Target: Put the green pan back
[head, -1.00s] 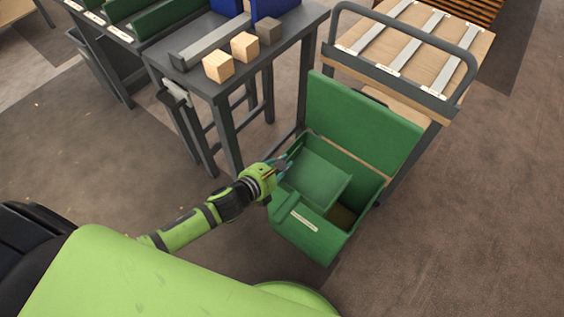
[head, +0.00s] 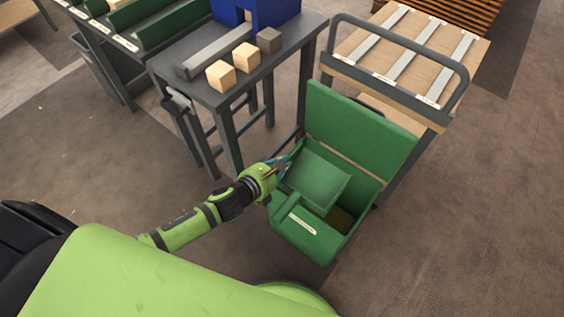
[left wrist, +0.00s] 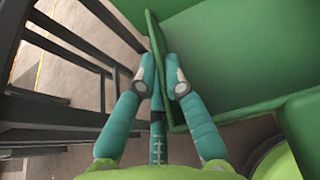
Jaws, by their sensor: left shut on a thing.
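The green pan (head: 318,179) is a flat-faced green piece at the open top of a green bin (head: 303,238), within its left part in the head view. My left gripper (head: 284,163) is at the pan's left edge and shut on it. In the left wrist view its teal fingers (left wrist: 160,82) pinch a thin green wall of the pan (left wrist: 163,60), one finger on each side. The pan's underside, and whether it rests on the bin, are hidden. My right gripper is not in view.
The bin's green lid (head: 358,132) stands open behind it. A dark table (head: 222,92) with wooden blocks (head: 221,76) stands left of the bin, and a cart with a grey rail (head: 395,92) stands behind right. Floor to the right is clear.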

